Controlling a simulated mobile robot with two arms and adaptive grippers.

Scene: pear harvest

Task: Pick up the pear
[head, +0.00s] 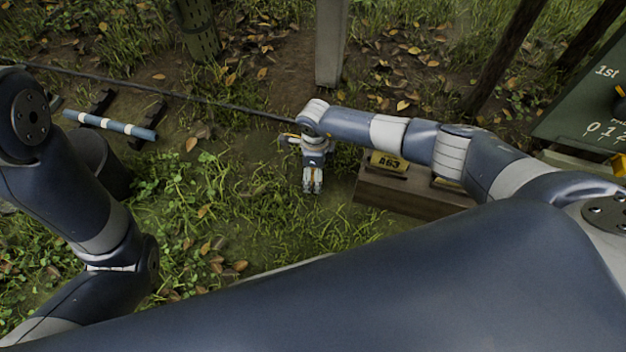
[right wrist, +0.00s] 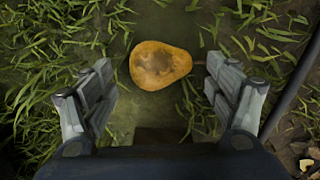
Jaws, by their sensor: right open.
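A yellow-orange pear (right wrist: 160,66) with brown blotches shows in the right wrist view, near the top centre, with grass around it. My right gripper (right wrist: 160,92) is open, with one finger on each side of the view. The pear lies between and a little beyond the fingertips, apart from both. In the head view my right gripper (head: 312,186) points down over the grass near the centre, and the pear cannot be made out there. My left arm shows at the left of the head view, but its gripper is not visible.
A wooden crate (head: 385,196) with a yellow label stands right of my right gripper. A grey post (head: 331,45) rises behind it. A dark hose or cable (head: 200,101) runs across the ground. A green board (head: 590,105) stands at the right. Open grass lies left of the gripper.

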